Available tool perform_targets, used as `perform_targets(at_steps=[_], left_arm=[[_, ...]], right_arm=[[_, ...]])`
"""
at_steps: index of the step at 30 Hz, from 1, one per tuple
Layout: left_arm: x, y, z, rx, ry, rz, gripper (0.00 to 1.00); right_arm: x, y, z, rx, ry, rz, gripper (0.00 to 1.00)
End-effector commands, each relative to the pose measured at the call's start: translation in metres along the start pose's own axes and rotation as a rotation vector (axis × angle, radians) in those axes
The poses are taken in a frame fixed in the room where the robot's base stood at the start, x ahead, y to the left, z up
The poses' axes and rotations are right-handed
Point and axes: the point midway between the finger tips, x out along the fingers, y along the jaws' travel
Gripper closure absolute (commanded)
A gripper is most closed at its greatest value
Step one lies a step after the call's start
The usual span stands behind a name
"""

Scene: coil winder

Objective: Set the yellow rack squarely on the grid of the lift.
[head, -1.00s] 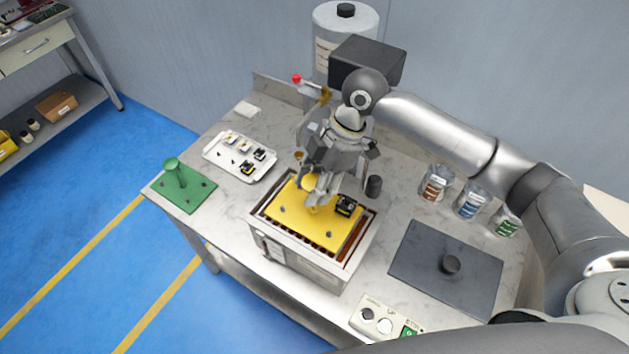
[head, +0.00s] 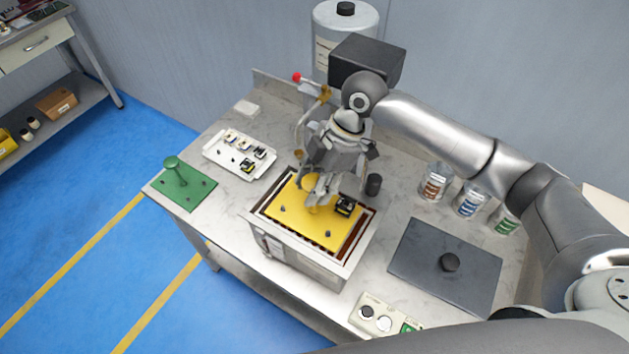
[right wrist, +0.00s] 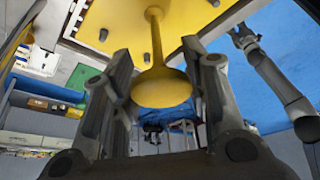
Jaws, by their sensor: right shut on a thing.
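The yellow rack (head: 303,222) is a flat plate with small dark pegs and one small black-and-white part (head: 345,206). It is over the brown grid (head: 288,233) inside the white-rimmed lift (head: 298,259), and its edges look roughly parallel to the rim. I cannot tell whether it touches the grid. My right gripper (head: 317,190) is above the rack, shut on its upright handle. In the right wrist view the handle's stem and round yellow knob (right wrist: 161,90) show between the fingers. A grey arm, probably my left, shows at the right there; its gripper (right wrist: 245,38) is small and unclear.
A white tray (head: 225,160) with several small parts and a green plate with a post (head: 182,187) are to the left. A dark plate with a knob (head: 440,275), a button box (head: 372,314) and labelled jars (head: 436,183) are to the right. A white cylinder stands behind.

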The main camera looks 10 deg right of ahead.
Motion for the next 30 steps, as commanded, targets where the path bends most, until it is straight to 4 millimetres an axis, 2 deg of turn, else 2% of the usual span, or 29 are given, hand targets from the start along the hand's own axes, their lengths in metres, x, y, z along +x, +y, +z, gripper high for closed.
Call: perform_targets(at_steps=[11, 12, 17, 26, 30], left_arm=[[0.0028, 0.0002, 0.0002, 0.000, 0.000, 0.000, 0.60], [0.0025, 0.0001, 0.0002, 0.000, 0.000, 0.000, 0.60], [0.0024, 0.0002, 0.0002, 0.000, 0.000, 0.000, 0.60], [0.0027, -0.0003, 0.0013, 0.000, -0.001, 0.000, 0.60], [0.0026, -0.0006, 0.0017, -0.001, -0.002, -0.001, 0.60]], right_arm=[[0.0089, 0.0001, 0.0033, 0.000, 0.001, 0.001, 1.00], [0.0087, 0.0001, 0.0033, 0.000, 0.001, 0.001, 0.56], [0.0085, 0.0001, 0.0033, 0.000, 0.000, 0.001, 0.36], [0.0090, -0.0003, 0.0040, 0.000, -0.001, -0.001, 0.34], [0.0004, 0.0006, 0.0039, 0.000, -0.001, 0.002, 0.34]])
